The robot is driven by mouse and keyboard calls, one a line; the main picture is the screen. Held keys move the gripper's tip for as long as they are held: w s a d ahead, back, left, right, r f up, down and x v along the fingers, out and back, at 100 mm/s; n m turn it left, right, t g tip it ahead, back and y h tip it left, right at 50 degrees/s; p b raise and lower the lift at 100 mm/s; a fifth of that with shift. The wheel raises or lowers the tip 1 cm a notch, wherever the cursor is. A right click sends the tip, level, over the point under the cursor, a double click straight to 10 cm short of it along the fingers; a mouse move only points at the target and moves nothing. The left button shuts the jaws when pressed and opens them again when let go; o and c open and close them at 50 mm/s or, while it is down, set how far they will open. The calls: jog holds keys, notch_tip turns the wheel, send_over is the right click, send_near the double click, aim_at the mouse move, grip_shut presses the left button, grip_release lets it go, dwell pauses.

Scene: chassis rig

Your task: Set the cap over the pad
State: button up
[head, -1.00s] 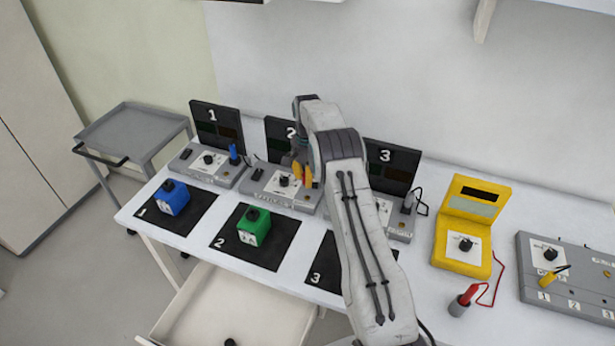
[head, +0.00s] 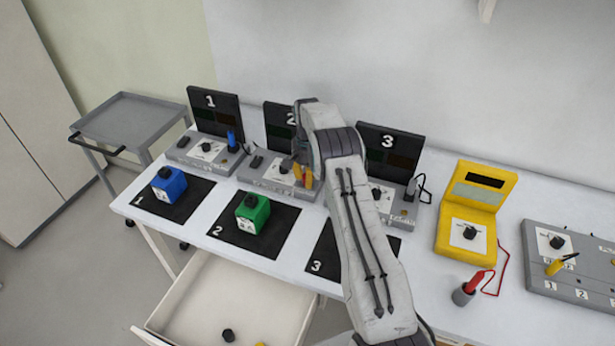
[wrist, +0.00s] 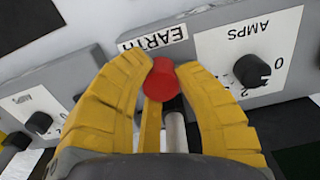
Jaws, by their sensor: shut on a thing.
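My gripper (head: 303,176) is low over the front right part of test station 2 (head: 270,181). In the wrist view its yellow fingers (wrist: 167,68) are shut around a red, round-topped piece, which looks like the cap (wrist: 159,80). A grey and black shaft shows just behind the cap between the fingers; I cannot tell if the two are joined. The station's EARTH label (wrist: 153,39) lies just beyond the fingertips. I cannot make out the pad at this station; the fingers and cap may hide it. Whether the cap touches the station is unclear.
Station 1 (head: 190,158) with a blue plug stands left, station 3 (head: 425,222) right, partly behind my arm. A blue box (head: 169,185) and green box (head: 252,213) sit on black mats in front. A yellow meter (head: 470,215) stands right. An open drawer (head: 190,315) juts out below.

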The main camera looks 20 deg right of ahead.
jog(key=shift+f+b, duration=0.5)
jog(key=shift+f, duration=0.1)
dwell(0.4)
jog(key=o, duration=0.8)
notch_tip(320, 180, up, 12)
jog(key=shift+r, duration=0.1)
dwell(0.3)
dwell(0.4)
